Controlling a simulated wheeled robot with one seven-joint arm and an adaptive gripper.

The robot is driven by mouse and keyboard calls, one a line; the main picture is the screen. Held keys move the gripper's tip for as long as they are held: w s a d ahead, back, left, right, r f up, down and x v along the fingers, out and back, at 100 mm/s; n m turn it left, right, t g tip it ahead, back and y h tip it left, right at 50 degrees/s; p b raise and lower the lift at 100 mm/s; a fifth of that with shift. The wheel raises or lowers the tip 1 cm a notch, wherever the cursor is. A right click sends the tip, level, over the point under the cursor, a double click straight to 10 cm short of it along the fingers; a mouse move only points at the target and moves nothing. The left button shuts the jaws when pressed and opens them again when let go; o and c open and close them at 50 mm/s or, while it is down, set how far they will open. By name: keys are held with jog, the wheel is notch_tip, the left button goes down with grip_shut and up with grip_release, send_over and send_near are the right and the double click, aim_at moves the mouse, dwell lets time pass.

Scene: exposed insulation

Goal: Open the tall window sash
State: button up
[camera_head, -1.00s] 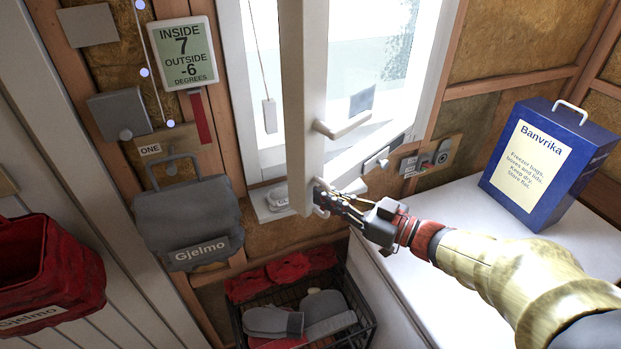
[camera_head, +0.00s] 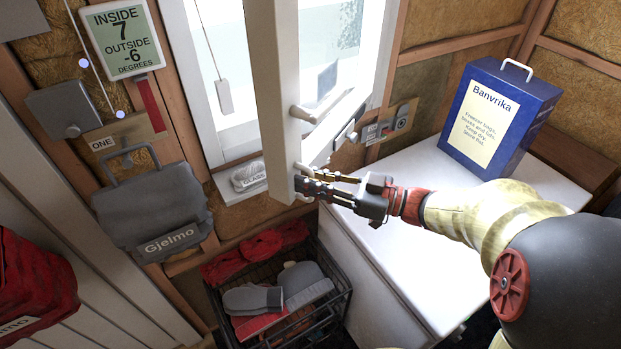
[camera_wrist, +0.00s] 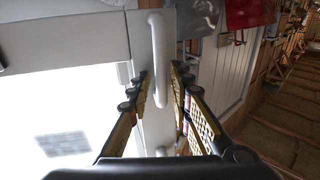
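The tall white window sash (camera_head: 273,90) stands out from its frame, its tall edge towards me. It has a white upper handle (camera_head: 318,112) and a lower handle (camera_head: 312,169). My gripper (camera_head: 302,183) is at the sash's lower end, right by the lower handle. In the wrist view, a long white handle (camera_wrist: 158,55) runs between the two fingers of my gripper (camera_wrist: 162,85). The fingers are apart, one on each side of it, with gaps showing. Whether a finger touches the handle or sash I cannot tell.
A blue Banvrika box (camera_head: 495,118) stands on the white chest (camera_head: 400,200) at right. A black crate (camera_head: 340,300) with gloves sits below the sash. A grey Gjelmo bag (camera_head: 155,212) hangs at left. A glass-like dish (camera_head: 247,175) lies on the sill.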

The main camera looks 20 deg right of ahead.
jog(key=shift+o, duration=0.4)
jog(key=shift+s+d, duration=0.1)
jog(key=v, duration=1.1)
jog(key=shift+s+d, duration=0.2)
jog(key=shift+d, duration=0.15)
